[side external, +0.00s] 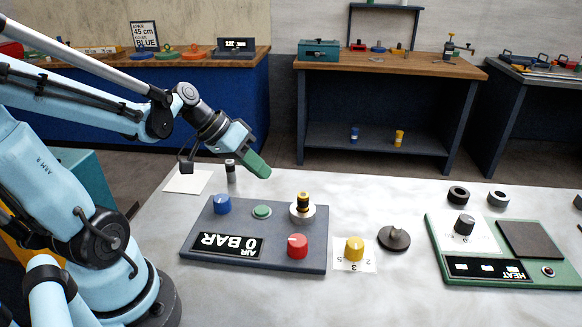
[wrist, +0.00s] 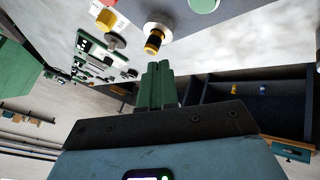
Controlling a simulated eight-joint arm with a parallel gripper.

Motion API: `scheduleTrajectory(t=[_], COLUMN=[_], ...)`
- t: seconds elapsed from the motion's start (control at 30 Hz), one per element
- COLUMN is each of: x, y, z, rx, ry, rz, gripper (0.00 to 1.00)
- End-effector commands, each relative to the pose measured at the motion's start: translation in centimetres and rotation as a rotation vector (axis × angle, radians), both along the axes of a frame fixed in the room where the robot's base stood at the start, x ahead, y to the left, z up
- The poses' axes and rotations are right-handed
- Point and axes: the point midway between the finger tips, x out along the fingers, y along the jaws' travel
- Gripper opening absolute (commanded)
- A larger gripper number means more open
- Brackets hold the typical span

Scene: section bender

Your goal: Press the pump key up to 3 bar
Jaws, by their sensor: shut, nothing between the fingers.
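The dark grey air panel (side external: 310,257) lies on the pale table; its display (side external: 228,246) reads "AIR 0 BAR", upside down in the side view. No label shows which is the pump key. My gripper (side external: 262,170) is shut and empty, its green fingers in the air above the panel's far side, apart from the key. In the wrist view the fingers (wrist: 157,75) point toward the fitting (wrist: 153,42); the green key (wrist: 203,5) is cut by the top edge.
A yellow knob (side external: 355,249) on a numbered card and a grey dial (side external: 394,238) stand right of the panel. A green heat unit (side external: 500,278) is farther right. A small dark cylinder (side external: 231,172) stands behind the panel, near a white sheet (side external: 188,182).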

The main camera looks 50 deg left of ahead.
Motion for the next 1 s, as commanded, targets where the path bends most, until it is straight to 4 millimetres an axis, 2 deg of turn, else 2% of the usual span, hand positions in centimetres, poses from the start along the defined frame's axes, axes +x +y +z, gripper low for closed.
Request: scheduleTrajectory(t=[0.03,0.2,0.67,0.87,1.0], x=[0.1,0.2,0.3,0.3,0.3], y=[0.8,1.8,2.0,2.0,2.0], z=[0.1,0.4,0.4,-0.7,-2.1], rx=[-0.023,-0.071,-0.080,-0.080,-0.080], ry=[-0.018,-0.063,-0.075,-0.074,-0.074], rz=[0.007,0.002,-0.002,-0.001,-0.001], gripper=[0.00,0.00,0.00,0.00,0.00])
